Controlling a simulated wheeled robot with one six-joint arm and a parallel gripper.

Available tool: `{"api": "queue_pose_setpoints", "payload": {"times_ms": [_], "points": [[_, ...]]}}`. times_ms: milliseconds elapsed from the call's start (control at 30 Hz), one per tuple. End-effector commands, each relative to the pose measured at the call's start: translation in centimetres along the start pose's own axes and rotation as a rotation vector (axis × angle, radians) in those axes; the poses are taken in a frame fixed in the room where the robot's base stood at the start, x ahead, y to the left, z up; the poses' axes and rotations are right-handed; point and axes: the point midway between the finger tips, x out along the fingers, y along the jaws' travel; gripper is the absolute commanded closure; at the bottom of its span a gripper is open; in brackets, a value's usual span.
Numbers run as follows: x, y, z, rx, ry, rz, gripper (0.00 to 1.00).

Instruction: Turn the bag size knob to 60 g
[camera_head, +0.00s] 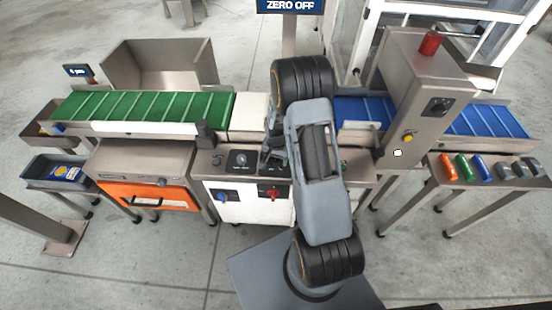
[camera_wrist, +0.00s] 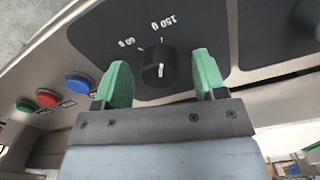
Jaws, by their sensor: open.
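The bag size knob (camera_wrist: 152,68) is a black round knob with a white mark, on a black dial plate (camera_wrist: 105,40) in the wrist view. The plate carries the labels 60 g (camera_wrist: 130,42) and 150 g (camera_wrist: 166,22). The white mark appears to line up more with the 150 g tick than with the 60 g tick. My gripper (camera_wrist: 162,78) is open, its two green fingers on either side of the knob with gaps in the picture. I cannot tell whether the fingertips reach down to its height. In the head view my gripper (camera_head: 270,155) is over the machine's control panel, partly hidden by my arm.
Blue (camera_wrist: 79,82), red (camera_wrist: 46,97) and green (camera_wrist: 26,105) buttons sit left of the dial plate. In the head view another dial (camera_head: 240,159) lies left of my gripper. A green belt (camera_head: 150,106) and a blue belt (camera_head: 362,111) run behind the panel.

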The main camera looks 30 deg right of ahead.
Motion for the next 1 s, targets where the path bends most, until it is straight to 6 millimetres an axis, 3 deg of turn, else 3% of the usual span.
{"api": "queue_pose_setpoints", "payload": {"times_ms": [67, 533, 767, 1000], "points": [[-0.02, -0.01, 0.00, 0.000, 0.000, 0.000, 0.39], [-0.05, -0.02, -0.01, 0.000, 0.000, 0.000, 0.84], [-0.01, -0.04, -0.02, -0.023, 0.001, -0.001, 0.84], [0.09, -0.05, -0.04, -0.151, 0.002, -0.001, 0.84]]}}
